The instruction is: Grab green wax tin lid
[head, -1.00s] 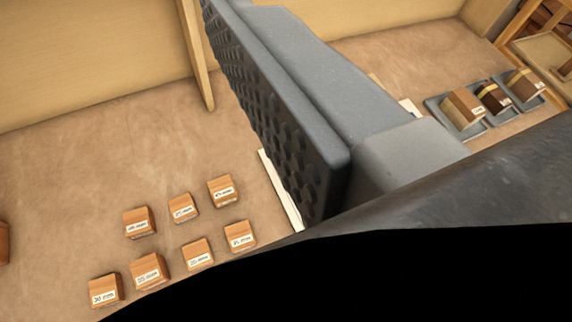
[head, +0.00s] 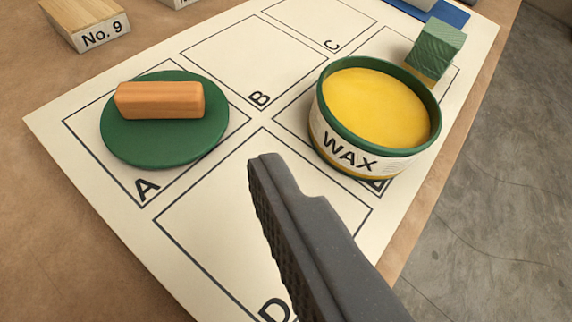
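The green wax tin lid (head: 150,145) is a flat round disc lying on square A of a cream board. An orange-brown bar (head: 160,100) sits across its top toward the back. The open wax tin (head: 375,115), green-rimmed and full of yellow wax, stands to the right. My gripper (head: 265,170) shows one dark grey finger, its tip over square D, to the right of and nearer than the lid. Nothing touches its ribbed pad, so it is open and empty. The other finger is out of view.
The cream board (head: 75,155) has lettered squares; B, C and D look empty. A green block (head: 435,48) stands behind the tin, near a blue item (head: 445,12). A wooden block marked No. 9 (head: 85,22) is at back left. The table edge drops to grey floor on the right.

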